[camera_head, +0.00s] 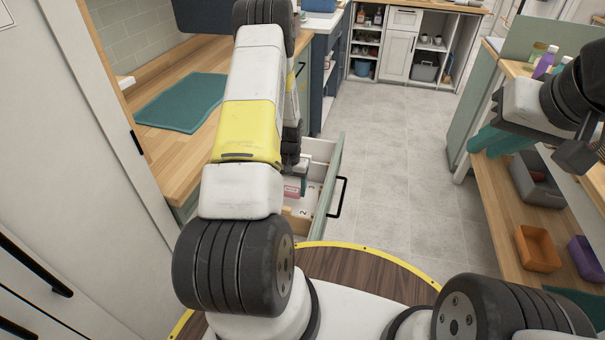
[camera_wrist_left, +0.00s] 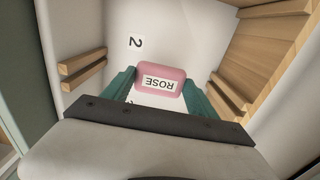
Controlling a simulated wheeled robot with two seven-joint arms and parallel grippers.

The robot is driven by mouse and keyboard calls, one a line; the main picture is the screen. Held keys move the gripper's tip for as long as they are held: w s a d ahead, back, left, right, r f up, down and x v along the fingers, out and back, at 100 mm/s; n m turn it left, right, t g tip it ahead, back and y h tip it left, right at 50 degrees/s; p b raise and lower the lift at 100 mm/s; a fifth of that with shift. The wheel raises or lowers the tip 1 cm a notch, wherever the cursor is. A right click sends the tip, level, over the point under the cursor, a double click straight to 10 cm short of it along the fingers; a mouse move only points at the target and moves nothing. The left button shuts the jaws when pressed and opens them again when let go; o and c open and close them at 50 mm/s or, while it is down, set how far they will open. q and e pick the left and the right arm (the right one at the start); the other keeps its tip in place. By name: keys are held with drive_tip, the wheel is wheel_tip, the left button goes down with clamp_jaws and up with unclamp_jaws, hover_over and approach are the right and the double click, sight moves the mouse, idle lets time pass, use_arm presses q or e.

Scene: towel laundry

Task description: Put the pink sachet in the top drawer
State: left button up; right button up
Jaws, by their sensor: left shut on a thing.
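The pink sachet (camera_wrist_left: 160,78), labelled ROSE, is between the teal fingers of my left gripper (camera_wrist_left: 161,84), which is shut on it. In the left wrist view it is over the white floor of the open drawer (camera_wrist_left: 205,22); I cannot tell whether it touches the floor. In the head view the drawer (camera_head: 327,190) is pulled out under the wooden counter, and the sachet (camera_head: 291,190) shows pink inside it, partly hidden by my left arm. My right gripper (camera_head: 497,138) is at the right, with teal fingers above a shelf; its opening is unclear.
The drawer has wooden dividers (camera_wrist_left: 85,75) and number labels. A teal mat (camera_head: 182,103) lies on the counter (camera_head: 192,60). At the right, a wooden shelf holds an orange bin (camera_head: 538,249), a grey bin (camera_head: 537,180) and a purple bin (camera_head: 585,258). The tiled floor between is clear.

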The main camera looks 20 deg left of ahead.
sight(291, 191)
use_arm(q)
drive_tip(key=shift+f, duration=2.05)
drive_tip(key=o, duration=1.5)
drive_tip(key=shift+f, duration=0.1)
drive_tip(key=shift+c, duration=0.2)
